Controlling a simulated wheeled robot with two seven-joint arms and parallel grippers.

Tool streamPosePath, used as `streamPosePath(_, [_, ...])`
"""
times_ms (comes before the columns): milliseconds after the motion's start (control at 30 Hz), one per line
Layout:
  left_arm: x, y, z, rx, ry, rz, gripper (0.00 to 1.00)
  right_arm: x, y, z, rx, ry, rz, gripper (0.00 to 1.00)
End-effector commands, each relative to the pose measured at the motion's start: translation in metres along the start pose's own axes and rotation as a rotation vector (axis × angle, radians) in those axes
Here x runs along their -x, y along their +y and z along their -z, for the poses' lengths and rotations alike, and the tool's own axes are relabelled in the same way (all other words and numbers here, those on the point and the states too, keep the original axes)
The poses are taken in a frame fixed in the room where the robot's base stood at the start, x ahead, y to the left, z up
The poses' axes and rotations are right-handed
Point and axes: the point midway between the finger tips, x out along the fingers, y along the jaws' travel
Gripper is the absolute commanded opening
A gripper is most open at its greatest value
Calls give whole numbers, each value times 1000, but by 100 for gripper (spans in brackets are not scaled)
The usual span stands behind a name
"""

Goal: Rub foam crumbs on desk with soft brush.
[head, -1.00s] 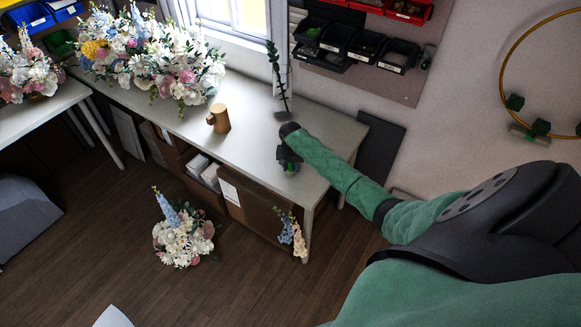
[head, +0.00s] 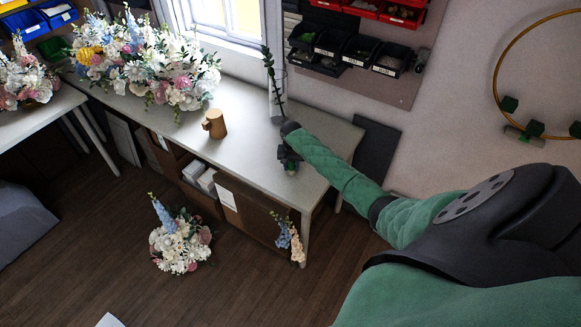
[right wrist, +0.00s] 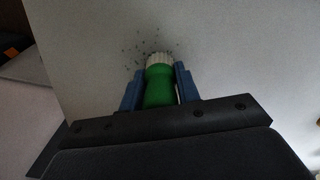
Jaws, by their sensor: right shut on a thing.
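The soft brush (right wrist: 158,85) has a green handle and pale bristles. My right gripper (right wrist: 158,88) is shut on its handle in the right wrist view, one blue finger on each side. The bristles point at the desk top, but I cannot tell whether they touch it. Dark foam crumbs (right wrist: 140,50) lie scattered on the desk around the bristle end. In the head view my right gripper (head: 289,163) is over the right part of the grey desk (head: 250,125), and the brush is mostly hidden there. My left gripper is not in view.
A wooden mug (head: 214,124) stands mid-desk, left of my right gripper. A vase with a green stem (head: 272,85) stands at the desk's back edge. Large flower arrangements (head: 150,65) fill the far left end. Another arrangement (head: 180,245) is below, in front of the desk.

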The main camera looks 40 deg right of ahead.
Motion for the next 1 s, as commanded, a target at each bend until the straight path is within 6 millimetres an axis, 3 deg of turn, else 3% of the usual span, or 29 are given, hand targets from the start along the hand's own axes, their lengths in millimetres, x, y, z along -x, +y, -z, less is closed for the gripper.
streamPosePath(367, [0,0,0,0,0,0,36,2,12,21,0,1,0,9])
streamPosePath(1000, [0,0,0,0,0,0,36,1,16,26,0,0,0,9])
